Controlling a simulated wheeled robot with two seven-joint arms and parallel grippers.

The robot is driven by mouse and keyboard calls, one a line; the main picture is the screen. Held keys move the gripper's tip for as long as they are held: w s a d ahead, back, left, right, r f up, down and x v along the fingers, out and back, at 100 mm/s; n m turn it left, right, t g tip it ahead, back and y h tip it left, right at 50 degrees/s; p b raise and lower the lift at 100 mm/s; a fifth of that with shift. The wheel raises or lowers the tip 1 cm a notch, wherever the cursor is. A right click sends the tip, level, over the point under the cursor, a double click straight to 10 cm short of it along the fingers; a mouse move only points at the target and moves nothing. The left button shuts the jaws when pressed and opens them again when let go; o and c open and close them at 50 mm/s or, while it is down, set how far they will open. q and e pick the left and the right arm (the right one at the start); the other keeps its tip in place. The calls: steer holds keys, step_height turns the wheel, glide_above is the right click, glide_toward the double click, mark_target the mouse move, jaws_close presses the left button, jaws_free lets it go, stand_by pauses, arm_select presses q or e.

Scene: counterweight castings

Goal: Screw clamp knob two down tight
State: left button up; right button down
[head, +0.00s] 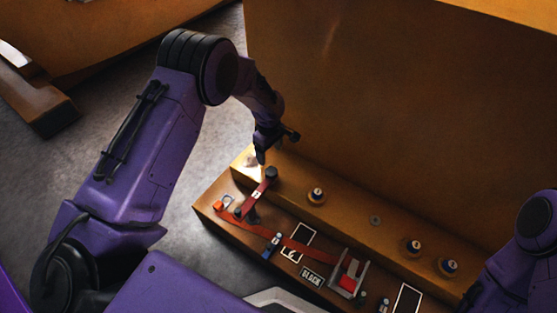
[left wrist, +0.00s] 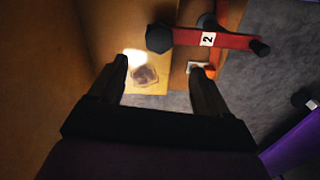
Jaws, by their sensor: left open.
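Clamp knob two is the dark knob (head: 271,174) on the end of a red clamp arm (head: 258,192) with a white "2" label. The knob (left wrist: 159,38) and the red arm (left wrist: 235,41) also show at the top of the left wrist view. My left gripper (head: 276,147) is open and empty, just above and behind the knob in the head view. In the left wrist view, its fingers (left wrist: 160,75) point towards the ledge, and the knob lies beyond them, apart from both. How far the knob is screwed down cannot be told. My right gripper is out of view.
A tall orange-brown wall (head: 390,110) rises behind the ledge. Several numbered round pieces, one nearest the clamp (head: 316,195), stand along the ledge.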

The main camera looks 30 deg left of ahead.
mark_target(272, 172)
arm_select(q)
steer(key=f+b, duration=0.1)
steer(key=f, duration=0.2)
steer(key=f+b, duration=0.1)
steer(key=f, duration=0.3)
steer(key=f+b, duration=0.1)
steer(key=f, duration=0.2)
steer(key=shift+d+f, duration=0.15)
steer(key=shift+d, duration=0.1)
